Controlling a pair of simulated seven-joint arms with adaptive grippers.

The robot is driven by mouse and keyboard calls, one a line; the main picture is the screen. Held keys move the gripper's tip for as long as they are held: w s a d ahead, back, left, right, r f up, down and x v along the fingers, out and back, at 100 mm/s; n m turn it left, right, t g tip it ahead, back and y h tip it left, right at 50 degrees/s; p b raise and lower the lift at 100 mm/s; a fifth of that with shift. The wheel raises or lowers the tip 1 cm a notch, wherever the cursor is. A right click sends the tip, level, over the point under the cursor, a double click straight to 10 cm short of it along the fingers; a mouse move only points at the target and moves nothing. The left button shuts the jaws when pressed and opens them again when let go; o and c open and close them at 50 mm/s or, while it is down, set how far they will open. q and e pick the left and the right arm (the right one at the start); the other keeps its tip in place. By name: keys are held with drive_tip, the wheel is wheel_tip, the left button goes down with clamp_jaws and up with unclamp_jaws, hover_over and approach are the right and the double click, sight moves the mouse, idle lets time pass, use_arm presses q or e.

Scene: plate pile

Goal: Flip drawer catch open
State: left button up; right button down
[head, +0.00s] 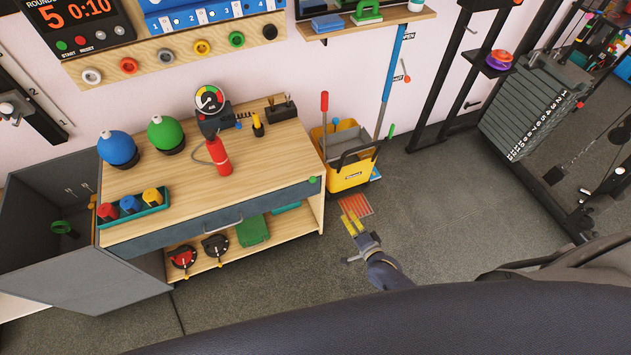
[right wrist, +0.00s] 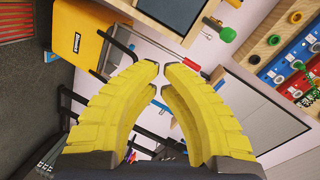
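The workbench's blue-grey drawer (head: 205,219) is shut, with a metal bar handle on its front. A small green piece (head: 313,180) sits at the right end of the drawer front; it looks like the catch, but its position is too small to read. My right gripper (head: 350,222) has yellow fingers and is right of the bench and nearer the camera, apart from the drawer. In the right wrist view its fingertips (right wrist: 164,72) have a narrow gap between them and hold nothing. My left gripper is not in view.
A yellow mop bucket (head: 350,158) with upright handles stands right of the bench. A red extinguisher (head: 218,157), a gauge and coloured spheres are on the benchtop. A grey cabinet (head: 60,265) stands at left. Open floor (head: 450,200) lies right of my gripper.

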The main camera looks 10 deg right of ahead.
sight(312, 180)
wheel_tip(312, 180, up, 6)
drive_tip(key=w+m+t, duration=0.2)
drive_tip(key=m, duration=0.4)
drive_tip(key=shift+a+r+m+h, duration=0.2)
drive_tip(key=shift+m+h, duration=0.1)
drive_tip(key=shift+m, duration=0.1)
drive_tip(key=shift+w, duration=0.15)
drive_tip(key=w+a, duration=0.5)
drive_tip(key=w, duration=0.5)
drive_tip(key=shift+a+r, duration=0.15)
drive_tip(key=shift+r, duration=0.1)
drive_tip(key=shift+w, duration=0.1)
